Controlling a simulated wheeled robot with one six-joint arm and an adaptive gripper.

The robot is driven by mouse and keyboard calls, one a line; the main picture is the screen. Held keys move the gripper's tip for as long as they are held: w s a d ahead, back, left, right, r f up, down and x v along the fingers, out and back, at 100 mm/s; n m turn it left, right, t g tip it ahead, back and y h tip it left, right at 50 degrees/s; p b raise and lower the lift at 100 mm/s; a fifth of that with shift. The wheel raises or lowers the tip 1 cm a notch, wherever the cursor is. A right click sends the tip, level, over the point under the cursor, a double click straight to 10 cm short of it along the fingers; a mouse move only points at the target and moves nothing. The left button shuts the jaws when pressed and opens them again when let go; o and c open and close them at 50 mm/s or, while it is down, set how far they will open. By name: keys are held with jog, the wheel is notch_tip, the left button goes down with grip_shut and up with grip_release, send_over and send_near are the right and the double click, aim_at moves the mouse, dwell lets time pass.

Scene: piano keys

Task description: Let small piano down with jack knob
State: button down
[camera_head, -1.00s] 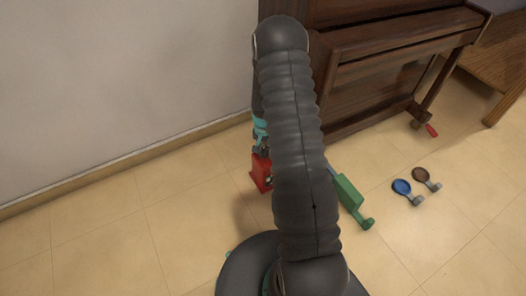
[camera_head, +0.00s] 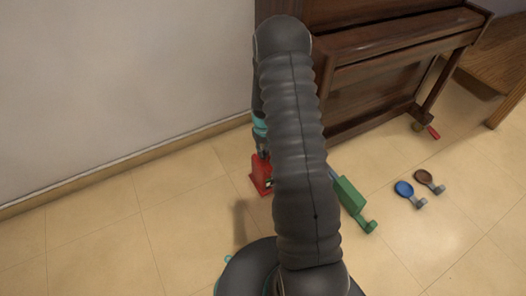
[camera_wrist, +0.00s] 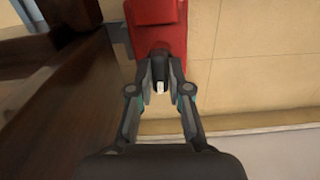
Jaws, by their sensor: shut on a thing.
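The dark brown small piano (camera_head: 385,60) stands against the wall at upper right in the head view. Its dark wood (camera_wrist: 45,110) fills the left of the wrist view. A red jack (camera_head: 260,178) stands on the floor at the piano's left end, partly hidden behind my arm. Its red body also shows at the top of the wrist view (camera_wrist: 156,22). My gripper (camera_wrist: 159,90) is shut on the jack knob (camera_wrist: 158,66), a small dark piece at the near end of the jack. The fingers hide most of the knob.
A green tool (camera_head: 349,199) lies on the floor right of my arm. A blue round piece (camera_head: 404,188) and a brown one (camera_head: 423,176) lie farther right. A red-handled item (camera_head: 433,132) lies near the piano's leg. The floor at left is clear.

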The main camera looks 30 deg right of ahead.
dwell(0.5)
jog(key=c, duration=1.1)
grip_release()
notch_tip(320, 180, up, 12)
